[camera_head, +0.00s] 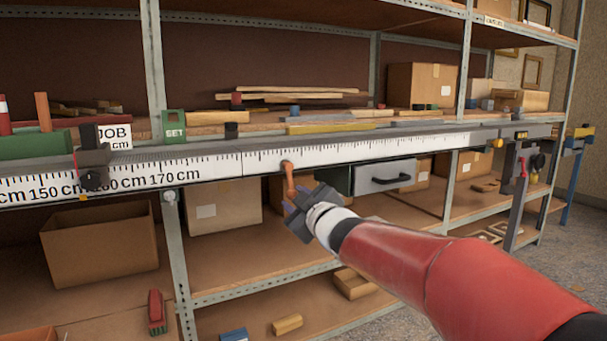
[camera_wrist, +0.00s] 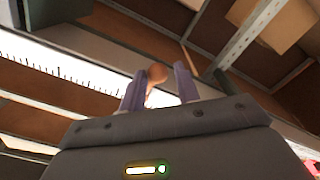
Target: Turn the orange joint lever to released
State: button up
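The orange joint lever (camera_head: 289,182) hangs down from the front of the white measuring rail (camera_head: 340,150), close to the line where two scale sections meet. My gripper (camera_head: 295,202) is at the lever's lower end, coming from the lower right. In the wrist view, the lever's rounded end (camera_wrist: 157,74) shows between the two purple fingers of my gripper (camera_wrist: 159,88). The fingers stand apart, with a gap between the lever and the right finger. The lever is close to the left finger; I cannot tell if they touch. No released mark is legible.
A dark stop block (camera_head: 93,165) sits on the rail at the left. A grey drawer box (camera_head: 384,177) with a black handle hangs under the rail, right of my gripper. Shelves with cardboard boxes (camera_head: 222,205) stand behind. A shelf post (camera_head: 175,240) is left of the lever.

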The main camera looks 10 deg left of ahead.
jog(key=shift+s+a, duration=0.1)
jog(key=shift+a, duration=0.1)
dwell(0.4)
jog(key=shift+d+r, duration=0.1)
jog(key=shift+d, duration=0.05)
dwell(0.5)
jog(key=p+v, duration=0.1)
jog(key=v, duration=0.6)
jog(key=shift+d, duration=0.1)
